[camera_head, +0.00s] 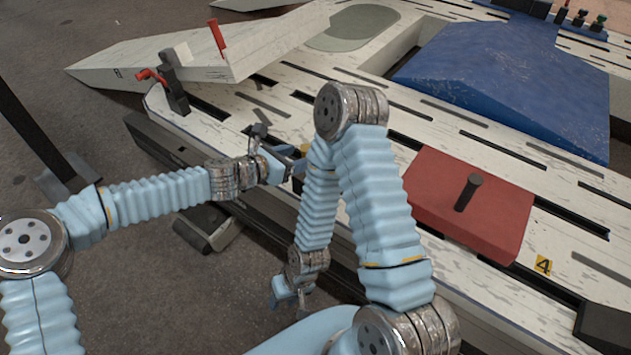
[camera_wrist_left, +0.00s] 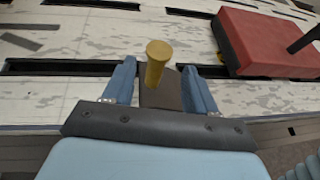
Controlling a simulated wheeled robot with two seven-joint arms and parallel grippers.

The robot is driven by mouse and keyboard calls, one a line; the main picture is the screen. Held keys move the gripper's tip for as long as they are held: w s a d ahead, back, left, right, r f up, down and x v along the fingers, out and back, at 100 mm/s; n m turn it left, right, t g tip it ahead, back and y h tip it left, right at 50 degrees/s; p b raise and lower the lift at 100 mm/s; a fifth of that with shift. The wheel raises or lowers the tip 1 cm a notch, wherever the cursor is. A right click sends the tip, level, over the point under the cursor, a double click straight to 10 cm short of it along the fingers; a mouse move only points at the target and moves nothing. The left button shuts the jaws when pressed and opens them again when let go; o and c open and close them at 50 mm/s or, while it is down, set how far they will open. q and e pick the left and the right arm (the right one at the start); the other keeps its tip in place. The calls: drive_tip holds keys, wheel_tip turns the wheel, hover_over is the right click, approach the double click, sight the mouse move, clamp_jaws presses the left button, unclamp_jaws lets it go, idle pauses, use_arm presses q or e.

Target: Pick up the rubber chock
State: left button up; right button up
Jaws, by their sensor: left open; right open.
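A dark block with a yellow peg, which looks like the rubber chock (camera_wrist_left: 157,98), shows between my left gripper's fingers in the left wrist view. The peg stands up towards the camera. In the head view only a bit of yellow shows there, mostly hidden by my arms. My left gripper (camera_head: 288,160) is open at the bench's near edge, its blue fingers (camera_wrist_left: 159,70) on either side of the block, with gaps visible. I cannot tell whether they touch it. My right gripper (camera_head: 292,297) is open and empty, hanging low by the bench's near side.
A red block (camera_head: 430,190) with a dark peg lies on the slotted white bench (camera_head: 470,95), right of the chock. A blue ramp (camera_head: 500,85) is at the back right. A pale ramp (camera_head: 270,45) with red-handled clamps is at the back left. A black block (camera_head: 605,328) is lower right.

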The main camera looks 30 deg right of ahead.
sight(303, 154)
use_arm(q)
drive_tip(key=x, duration=0.5)
drive_tip(key=shift+w+a+f+p, duration=0.1)
drive_tip(key=shift+w+a+p, duration=0.1)
drive_tip(key=shift+p, duration=0.1)
drive_tip(key=shift+c, duration=0.3)
clamp_jaws()
idle(0.8)
